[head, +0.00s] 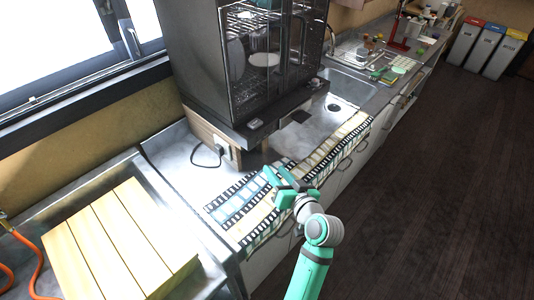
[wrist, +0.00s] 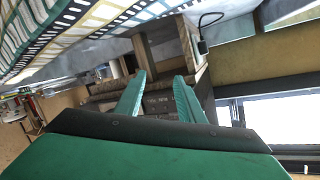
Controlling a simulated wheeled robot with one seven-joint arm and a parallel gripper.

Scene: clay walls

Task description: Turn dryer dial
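The dryer (head: 250,65) is a dark cabinet with glass doors and dishes inside, standing on the counter. A small pale control patch (head: 255,123) shows low on its front base; I cannot make out a dial there for certain. My gripper (head: 281,180) is in front of and below the dryer, over the film-strip-patterned cloth, apart from the dryer. In the wrist view the two green fingers (wrist: 159,76) are spread with nothing held between them. A dark panel with small markings (wrist: 160,103) shows beyond and between the fingers; I cannot tell exactly which part it is.
The patterned cloth (head: 238,203) lies along the counter's front edge. A cable and socket block (head: 221,150) sit beside the dryer's base. A sink (head: 345,90) is to the right. A wooden board (head: 115,240) is at lower left. The floor (head: 430,190) is clear.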

